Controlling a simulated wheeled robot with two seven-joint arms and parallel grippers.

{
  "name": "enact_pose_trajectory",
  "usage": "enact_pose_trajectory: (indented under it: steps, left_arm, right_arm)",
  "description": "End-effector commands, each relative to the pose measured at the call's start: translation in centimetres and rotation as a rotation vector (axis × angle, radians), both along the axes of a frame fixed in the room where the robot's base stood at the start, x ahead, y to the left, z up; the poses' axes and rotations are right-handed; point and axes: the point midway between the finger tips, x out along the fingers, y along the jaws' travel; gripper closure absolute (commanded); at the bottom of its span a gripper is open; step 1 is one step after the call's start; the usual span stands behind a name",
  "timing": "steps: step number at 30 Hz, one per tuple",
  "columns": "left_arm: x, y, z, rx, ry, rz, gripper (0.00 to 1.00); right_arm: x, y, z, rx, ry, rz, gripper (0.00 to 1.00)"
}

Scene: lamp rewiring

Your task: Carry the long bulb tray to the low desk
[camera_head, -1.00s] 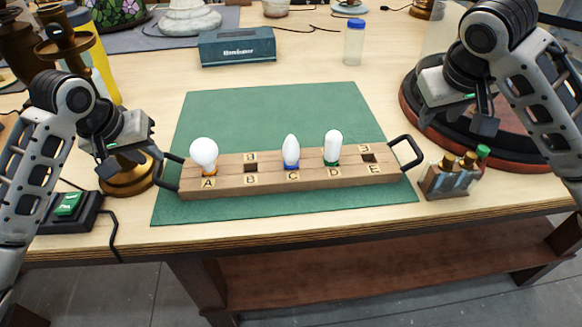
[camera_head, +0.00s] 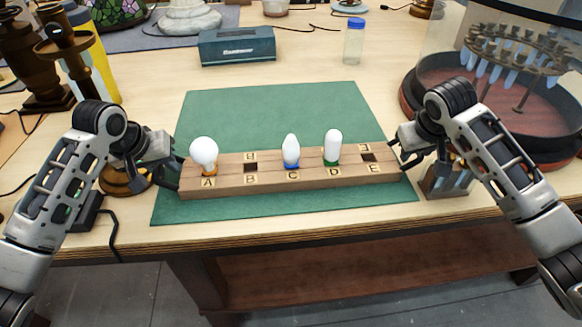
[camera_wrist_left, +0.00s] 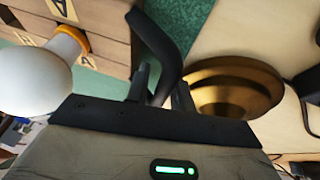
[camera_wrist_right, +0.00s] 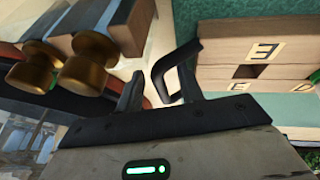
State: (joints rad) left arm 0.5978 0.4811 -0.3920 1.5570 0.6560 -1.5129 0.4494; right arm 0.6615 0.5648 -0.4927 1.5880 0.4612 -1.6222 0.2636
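The long wooden bulb tray (camera_head: 270,184) lies on the green mat, with slots lettered A to E and a black handle at each end. A round white bulb (camera_head: 204,152) stands at A, a pointed one (camera_head: 291,151) at C and a rounded-top one (camera_head: 333,146) at D. B and E are empty. My left gripper (camera_wrist_left: 160,82) is open, with the left handle (camera_wrist_left: 160,40) between its fingers. My right gripper (camera_wrist_right: 160,85) is open around the right handle (camera_wrist_right: 178,68). Neither clearly grips. I cannot identify the low desk.
The green mat (camera_head: 270,110) is clear behind the tray. A small holder (camera_head: 445,182) stands by my right gripper, before a large glass-covered round base (camera_head: 530,125). A brass base (camera_head: 125,180) stands by my left gripper. A brown wooden surface (camera_head: 380,283) lies below the table edge.

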Motion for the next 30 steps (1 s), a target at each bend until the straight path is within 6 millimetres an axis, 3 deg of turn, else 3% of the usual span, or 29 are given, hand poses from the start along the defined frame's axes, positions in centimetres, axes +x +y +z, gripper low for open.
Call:
enact_pose_trajectory:
  steps: [9, 12, 13, 14, 30]
  left_arm:
    - [0.03, -0.03, -0.09, 0.000, 0.000, 0.000, 0.77]
    - [0.03, -0.02, -0.08, 0.000, 0.000, 0.000, 1.00]
    - [0.03, -0.02, -0.08, 0.000, 0.000, 0.000, 1.00]
    - [0.04, -0.02, -0.08, 0.000, 0.000, 0.000, 1.00]
    - [0.05, -0.02, -0.03, -0.001, -0.001, 0.000, 1.00]
  right_arm:
    - [0.06, -0.02, -0.19, 0.000, 0.001, 0.000, 0.63]
    - [0.05, -0.01, -0.17, 0.000, 0.001, 0.000, 0.90]
    - [0.05, -0.01, -0.17, 0.000, 0.001, 0.000, 0.99]
    - [0.06, -0.01, -0.17, 0.000, 0.001, 0.000, 1.00]
    - [0.06, 0.02, -0.12, 0.001, 0.000, 0.000, 1.00]
